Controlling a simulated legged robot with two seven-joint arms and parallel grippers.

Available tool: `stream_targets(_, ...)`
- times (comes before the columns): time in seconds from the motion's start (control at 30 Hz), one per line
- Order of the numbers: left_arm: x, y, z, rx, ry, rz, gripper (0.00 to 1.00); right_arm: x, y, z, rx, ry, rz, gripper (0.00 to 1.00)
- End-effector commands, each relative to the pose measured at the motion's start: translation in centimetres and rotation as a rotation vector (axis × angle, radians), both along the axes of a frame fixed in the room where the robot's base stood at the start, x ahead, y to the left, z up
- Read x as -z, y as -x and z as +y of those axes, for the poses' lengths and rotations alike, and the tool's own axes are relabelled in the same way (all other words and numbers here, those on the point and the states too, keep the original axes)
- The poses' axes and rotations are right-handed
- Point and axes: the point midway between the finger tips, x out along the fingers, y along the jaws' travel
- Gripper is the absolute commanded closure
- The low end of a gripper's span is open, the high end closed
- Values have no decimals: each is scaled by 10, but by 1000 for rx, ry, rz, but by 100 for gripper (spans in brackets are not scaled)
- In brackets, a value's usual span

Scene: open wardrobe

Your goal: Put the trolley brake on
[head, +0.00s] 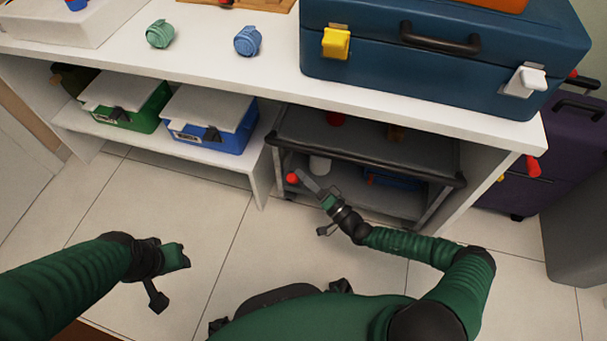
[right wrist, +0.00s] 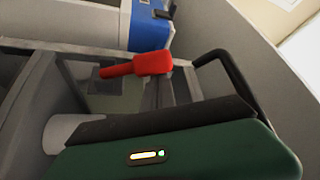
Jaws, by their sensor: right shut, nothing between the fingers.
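The dark grey trolley (head: 365,150) stands in the bay under the white counter, with a black push bar along its front top edge. A red lever (head: 293,178) is low at its left front. In the right wrist view the red lever (right wrist: 140,66) lies roughly sideways, just beyond my fingers. My right gripper (head: 303,176) is shut and empty, close to the right of the lever; I cannot tell whether they touch. Its dark fingers (right wrist: 160,118) cross the wrist view. My left gripper (head: 176,256) hangs over the floor at left, far from the trolley; its jaws are unclear.
The trolley holds a white cylinder (head: 319,165) and a red item (head: 336,119). A white side panel (head: 262,165) stands close left of it. Green (head: 128,105) and blue (head: 208,120) boxes sit on the low shelf. A blue toolbox (head: 440,62) is above. The tiled floor ahead is clear.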

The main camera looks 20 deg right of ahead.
Motion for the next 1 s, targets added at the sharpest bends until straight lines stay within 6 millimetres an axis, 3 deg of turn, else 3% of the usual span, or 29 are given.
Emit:
stream_targets(0.47,-8,0,0,0,0,0,59,4,8,6,0,72,-105,100)
stream_targets(1.0,7,0,0,0,0,0,59,28,32,22,2,321,-474,100)
